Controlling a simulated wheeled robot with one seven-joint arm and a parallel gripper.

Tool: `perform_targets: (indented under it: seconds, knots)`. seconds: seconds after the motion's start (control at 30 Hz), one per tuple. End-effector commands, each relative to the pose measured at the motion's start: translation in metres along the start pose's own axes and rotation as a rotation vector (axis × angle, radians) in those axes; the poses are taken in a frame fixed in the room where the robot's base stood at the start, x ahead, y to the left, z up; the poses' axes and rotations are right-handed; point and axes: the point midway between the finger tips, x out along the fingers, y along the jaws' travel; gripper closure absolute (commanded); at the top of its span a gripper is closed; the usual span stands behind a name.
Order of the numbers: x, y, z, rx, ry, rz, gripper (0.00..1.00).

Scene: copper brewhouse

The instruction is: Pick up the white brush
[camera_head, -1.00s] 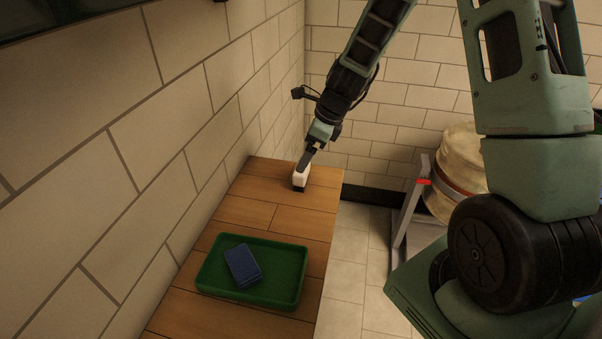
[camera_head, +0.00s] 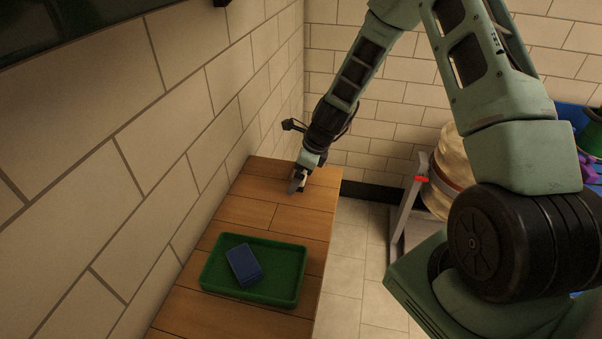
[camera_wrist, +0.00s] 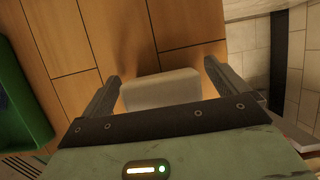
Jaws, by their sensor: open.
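The white brush shows in the wrist view as a pale block (camera_wrist: 162,88) lying between the two fingers of my open gripper (camera_wrist: 160,85). A gap shows on each side of it, wider on the right. In the head view my gripper (camera_head: 298,182) is low over the far end of the wooden table (camera_head: 245,211). There the brush is mostly hidden behind the fingers. Whether the fingers touch the table cannot be told.
A green tray (camera_head: 292,301) with a dark blue block (camera_head: 243,264) in it stands nearer on the table. A tiled wall (camera_head: 165,120) runs along the table's left.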

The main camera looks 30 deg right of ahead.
Motion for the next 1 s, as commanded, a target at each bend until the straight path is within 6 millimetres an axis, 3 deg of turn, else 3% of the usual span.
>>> perform_targets:
  seconds: [0.17, 0.33, 0.37, 0.77, 1.0]
  knots:
    - [0.0, 0.0, 0.0, 0.0, 0.0, 0.0, 0.02]
    - [0.0, 0.0, 0.0, 0.0, 0.0, 0.0, 0.46]
    - [0.0, 0.0, 0.0, 0.0, 0.0, 0.0, 0.51]
    - [-0.004, -0.001, 0.002, -0.001, 0.0, -0.001, 0.51]
    - [-0.023, -0.001, 0.01, -0.003, -0.001, -0.005, 0.51]
